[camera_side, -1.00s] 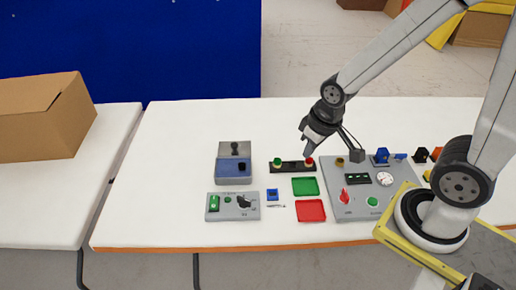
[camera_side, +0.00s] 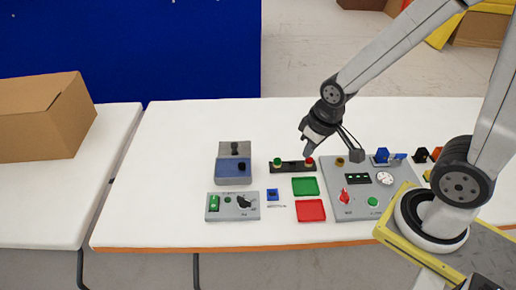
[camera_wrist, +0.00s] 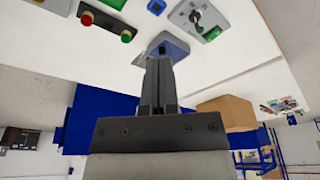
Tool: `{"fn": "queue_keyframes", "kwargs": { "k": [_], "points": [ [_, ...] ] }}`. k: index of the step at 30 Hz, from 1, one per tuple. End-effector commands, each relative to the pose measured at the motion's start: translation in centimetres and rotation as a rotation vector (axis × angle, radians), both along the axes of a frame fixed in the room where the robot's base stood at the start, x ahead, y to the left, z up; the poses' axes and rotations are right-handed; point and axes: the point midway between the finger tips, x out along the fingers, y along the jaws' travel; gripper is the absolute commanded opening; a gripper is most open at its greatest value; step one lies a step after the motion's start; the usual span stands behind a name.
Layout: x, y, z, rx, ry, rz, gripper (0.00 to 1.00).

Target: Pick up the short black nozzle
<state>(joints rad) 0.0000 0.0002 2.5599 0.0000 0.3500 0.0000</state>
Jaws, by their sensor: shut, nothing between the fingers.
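My gripper (camera_side: 305,147) hangs over the table just above the dark bar with a green and a red button. Its fingers are shut and empty; in the wrist view the closed fingers (camera_wrist: 158,75) point at the grey and blue box. The short black nozzle cannot be identified for certain. A small black piece (camera_side: 421,155) stands at the right, beyond the grey panel, well apart from my gripper. Another small dark spot (camera_side: 241,166) shows on the blue part of the grey and blue box (camera_side: 233,180).
The button bar (camera_side: 290,168) is under my gripper. A green tray (camera_side: 305,186) and a red tray (camera_side: 311,210) lie in front of it. A grey panel (camera_side: 355,208) with knobs is at right, a smaller grey panel (camera_side: 232,214) at left. The table's left part is clear.

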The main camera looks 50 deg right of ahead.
Motion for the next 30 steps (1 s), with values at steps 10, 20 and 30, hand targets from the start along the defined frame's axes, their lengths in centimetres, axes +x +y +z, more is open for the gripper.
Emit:
{"fn": "queue_keyframes", "kwargs": {
  "k": [10, 20, 30],
  "points": [
    [0.0, 0.0, 0.0, 0.000, 0.000, 0.000, 0.00],
    [0.0, 0.0, 0.0, 0.000, 0.000, 0.000, 0.49],
    [1.2, 0.0, -0.1, 0.010, 0.009, -0.044, 0.49]
  ]
}}
